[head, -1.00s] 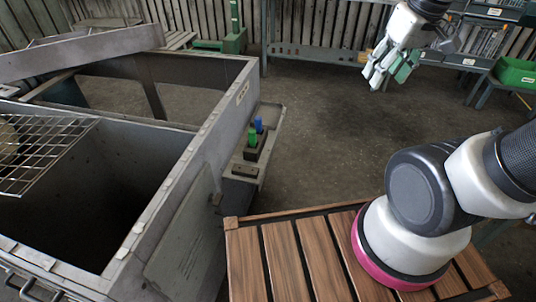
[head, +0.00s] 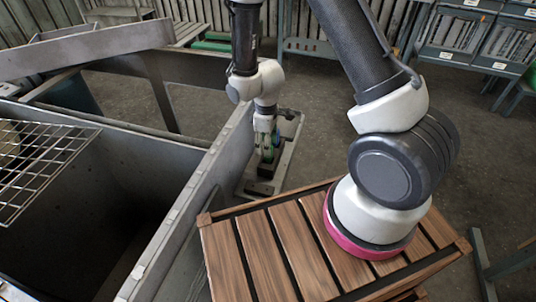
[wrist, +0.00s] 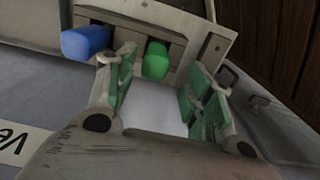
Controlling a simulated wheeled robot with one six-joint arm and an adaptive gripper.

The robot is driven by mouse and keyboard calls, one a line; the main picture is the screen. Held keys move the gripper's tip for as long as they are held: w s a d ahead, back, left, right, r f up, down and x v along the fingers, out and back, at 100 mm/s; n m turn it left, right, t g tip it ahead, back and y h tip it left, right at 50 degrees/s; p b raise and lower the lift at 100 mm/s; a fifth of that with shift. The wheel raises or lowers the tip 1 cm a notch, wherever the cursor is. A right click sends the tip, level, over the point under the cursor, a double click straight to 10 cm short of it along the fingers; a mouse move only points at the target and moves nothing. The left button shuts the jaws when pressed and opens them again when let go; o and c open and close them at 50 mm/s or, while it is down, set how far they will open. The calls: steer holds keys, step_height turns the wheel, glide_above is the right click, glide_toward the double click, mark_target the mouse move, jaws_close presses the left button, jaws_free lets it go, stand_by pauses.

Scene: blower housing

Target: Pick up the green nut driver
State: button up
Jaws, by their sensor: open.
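The green nut driver (wrist: 156,60) stands in a dark holder on a small side shelf, and its handle shows in the wrist view. A blue-handled driver (wrist: 86,42) is beside it on the left. My gripper (wrist: 160,88) is open, with its green-padded fingers on either side of the green handle. The left finger is between the blue and green handles. The right finger is farther from the green handle. In the head view my gripper (head: 268,148) is over the holder and mostly hides both drivers.
The shelf (head: 289,140) is fixed to the outside of the large grey metal housing (head: 190,205). A wire grid (head: 40,165) lies over the housing's open top at left. The slatted wooden platform (head: 270,245) under my arm is close by.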

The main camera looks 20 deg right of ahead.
steer(key=f, duration=0.6)
steer(key=shift+w+d+f, duration=0.1)
steer(key=shift+w+d, duration=0.05)
steer(key=shift+d, duration=0.25)
jaws_close()
